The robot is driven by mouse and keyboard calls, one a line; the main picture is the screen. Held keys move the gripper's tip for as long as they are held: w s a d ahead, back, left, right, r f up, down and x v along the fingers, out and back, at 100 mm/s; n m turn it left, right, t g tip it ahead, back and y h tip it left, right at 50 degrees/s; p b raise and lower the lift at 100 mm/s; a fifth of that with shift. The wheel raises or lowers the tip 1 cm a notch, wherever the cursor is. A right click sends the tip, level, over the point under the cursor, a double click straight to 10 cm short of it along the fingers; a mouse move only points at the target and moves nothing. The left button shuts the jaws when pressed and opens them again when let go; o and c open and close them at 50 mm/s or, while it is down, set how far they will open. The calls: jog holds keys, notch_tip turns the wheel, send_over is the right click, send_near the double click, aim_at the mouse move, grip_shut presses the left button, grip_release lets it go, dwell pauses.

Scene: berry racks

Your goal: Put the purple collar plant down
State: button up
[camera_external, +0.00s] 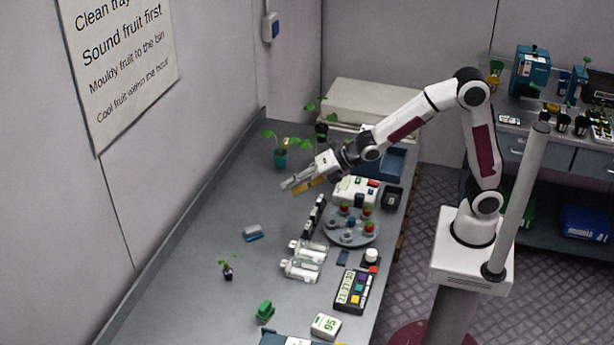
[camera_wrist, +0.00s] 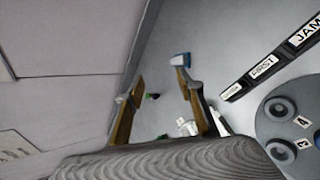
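The purple collar plant (camera_external: 228,271) stands on the grey table at the left, a small green seedling with a dark purple base. My gripper (camera_external: 290,187) is above the table, well behind and to the right of this plant, and does not touch it. In the wrist view my gripper (camera_wrist: 152,84) has its two fingers wide apart with nothing held between them. A small dark and green thing (camera_wrist: 153,96) shows far off between the fingers; it may be this plant, but it is too small to be sure.
A round tray (camera_external: 376,236), a label rack (camera_external: 314,216) and clear bottles (camera_external: 302,270) stand right. Potted plants (camera_external: 280,158) stand behind. The left table is mostly clear beside the wall.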

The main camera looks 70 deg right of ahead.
jog(key=s+d+r+m+g+h, duration=0.1)
jog(key=s+d+r+m+h, duration=0.15)
jog(key=s+d+m, duration=0.45)
jog(key=s+d+r+m+g+h, duration=0.1)
jog(key=s+d+r+m, duration=0.2)
jog(key=s+d+m, duration=0.4)
jog(key=s+d+f+m+g, duration=0.1)
jog(key=s+d+m, duration=0.1)
jog(key=s+m, duration=0.4)
jog(key=s+d+f+m+g, duration=0.1)
jog(key=s+m, duration=0.6)
jog(key=s, duration=0.9)
jog(key=shift+d+g, duration=0.4)
dwell(4.0)
